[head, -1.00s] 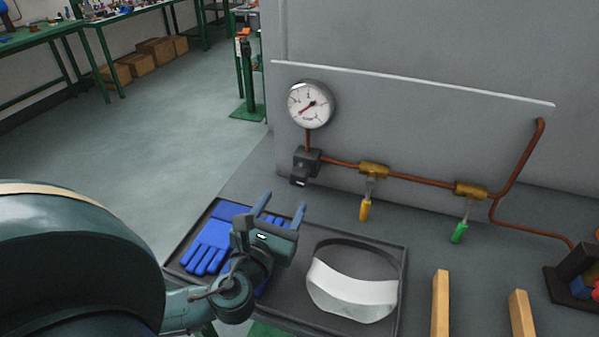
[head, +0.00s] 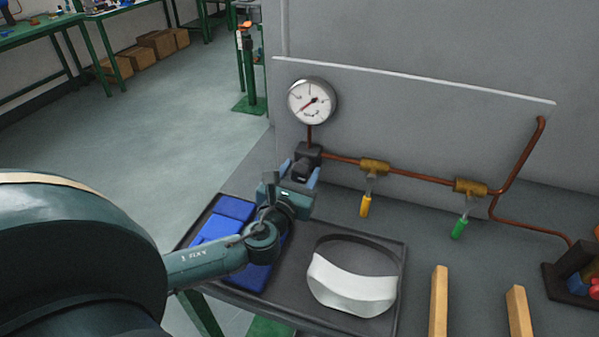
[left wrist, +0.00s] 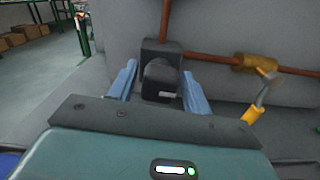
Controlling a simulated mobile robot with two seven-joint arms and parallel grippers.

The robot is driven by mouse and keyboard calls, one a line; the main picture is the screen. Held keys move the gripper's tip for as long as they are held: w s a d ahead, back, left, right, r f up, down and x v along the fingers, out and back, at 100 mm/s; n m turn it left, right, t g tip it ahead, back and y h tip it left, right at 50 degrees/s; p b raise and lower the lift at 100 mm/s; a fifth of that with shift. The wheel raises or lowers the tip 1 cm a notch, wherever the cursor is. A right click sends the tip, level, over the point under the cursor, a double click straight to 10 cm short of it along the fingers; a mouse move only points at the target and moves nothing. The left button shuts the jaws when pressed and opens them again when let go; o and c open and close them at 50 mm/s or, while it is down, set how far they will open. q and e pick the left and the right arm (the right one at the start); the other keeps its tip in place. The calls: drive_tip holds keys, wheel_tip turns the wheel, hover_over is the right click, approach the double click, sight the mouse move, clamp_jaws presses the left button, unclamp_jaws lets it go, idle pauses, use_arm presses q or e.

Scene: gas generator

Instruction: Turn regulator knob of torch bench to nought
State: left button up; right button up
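The regulator is a dark block (head: 308,152) on the copper pipe below the round gauge (head: 311,101). Its black knob (left wrist: 161,81) faces me in the left wrist view, with a pale mark on its lower right. My left gripper (head: 296,170) is open just in front of the knob. In the left wrist view its blue fingers (left wrist: 160,88) stand one on each side of the knob, with gaps showing. The gauge needle points to the lower left. My right gripper is not in view.
A yellow-handled valve (head: 366,204) and a green-handled valve (head: 460,227) hang right of the regulator. Wooden posts (head: 439,300) stand at lower right.

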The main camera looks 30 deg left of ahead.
use_arm(q)
drive_tip(key=c, duration=0.8)
drive_tip(key=shift+n, duration=0.3)
drive_tip(key=n, duration=0.3)
drive_tip(key=n+b, duration=0.1)
drive_tip(key=n, duration=0.4)
drive_tip(key=shift+a+f+n, duration=0.1)
drive_tip(key=shift+a+n, duration=0.05)
drive_tip(key=shift+n, duration=0.25)
drive_tip(key=n+b, duration=0.1)
drive_tip(key=n, duration=0.2)
drive_tip(key=shift+n, duration=0.4)
drive_tip(key=n, duration=0.6)
drive_tip(key=shift+a, duration=0.1)
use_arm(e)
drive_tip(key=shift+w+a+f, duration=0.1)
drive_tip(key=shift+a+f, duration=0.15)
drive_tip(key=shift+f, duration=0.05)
